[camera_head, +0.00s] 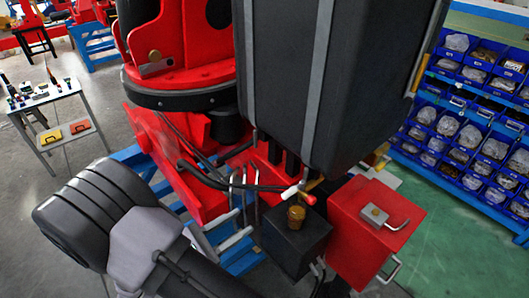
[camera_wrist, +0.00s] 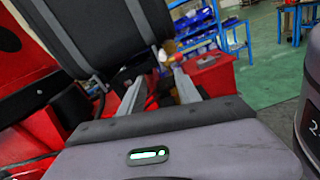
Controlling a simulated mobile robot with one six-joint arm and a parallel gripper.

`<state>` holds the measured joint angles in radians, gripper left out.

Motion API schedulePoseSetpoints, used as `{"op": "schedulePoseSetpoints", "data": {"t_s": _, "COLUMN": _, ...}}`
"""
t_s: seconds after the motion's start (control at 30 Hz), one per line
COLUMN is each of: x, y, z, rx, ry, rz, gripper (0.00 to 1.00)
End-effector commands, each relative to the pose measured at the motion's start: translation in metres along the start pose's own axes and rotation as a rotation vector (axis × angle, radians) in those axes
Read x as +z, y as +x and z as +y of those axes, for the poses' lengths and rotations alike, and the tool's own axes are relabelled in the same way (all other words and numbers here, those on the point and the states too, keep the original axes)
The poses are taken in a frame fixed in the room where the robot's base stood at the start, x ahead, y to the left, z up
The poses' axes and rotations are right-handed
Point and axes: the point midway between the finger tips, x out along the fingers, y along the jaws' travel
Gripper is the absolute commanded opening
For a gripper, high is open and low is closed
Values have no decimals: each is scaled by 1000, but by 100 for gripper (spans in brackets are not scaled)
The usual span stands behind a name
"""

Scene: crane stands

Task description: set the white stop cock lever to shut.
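A small white lever (camera_head: 290,192) shows in the head view below the black tank, beside a red tip (camera_head: 309,199) and brass fittings. It lies between the tank and the black box with a brass cap (camera_head: 296,214). My gripper (camera_head: 246,222) is to the left of the lever, apart from it, with its two pale fingers spread. In the wrist view my gripper (camera_wrist: 156,88) is open and empty, its fingers pointing toward the machine. A small white piece (camera_wrist: 163,57) by a brass part shows beyond the fingertips; I cannot tell whether it is the lever.
The black tank (camera_head: 335,75) overhangs the lever area. A red box with handles (camera_head: 375,225) stands to the right. Dark hoses (camera_head: 215,180) and red machine parts crowd the left. Blue bin shelves (camera_head: 470,120) stand at far right, a small table (camera_head: 55,110) at far left.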

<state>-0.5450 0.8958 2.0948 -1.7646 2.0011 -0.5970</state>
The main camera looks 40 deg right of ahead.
Motion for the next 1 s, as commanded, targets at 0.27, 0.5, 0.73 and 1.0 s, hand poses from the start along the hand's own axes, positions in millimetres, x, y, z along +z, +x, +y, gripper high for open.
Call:
{"op": "schedulePoseSetpoints", "data": {"t_s": 0.27, "x": -2, "y": 60, "z": 0, "rx": 3, "ry": -9, "rz": -8, "gripper": 40}}
{"op": "schedulePoseSetpoints", "data": {"t_s": 0.5, "x": -1, "y": 126, "z": 1, "rx": 3, "ry": -6, "rz": -6, "gripper": 40}}
{"op": "schedulePoseSetpoints", "data": {"t_s": 0.73, "x": -2, "y": 165, "z": 1, "rx": 5, "ry": -6, "rz": -5, "gripper": 40}}
{"op": "schedulePoseSetpoints", "data": {"t_s": 1.0, "x": -2, "y": 174, "z": 2, "rx": 7, "ry": -4, "rz": -4, "gripper": 40}}
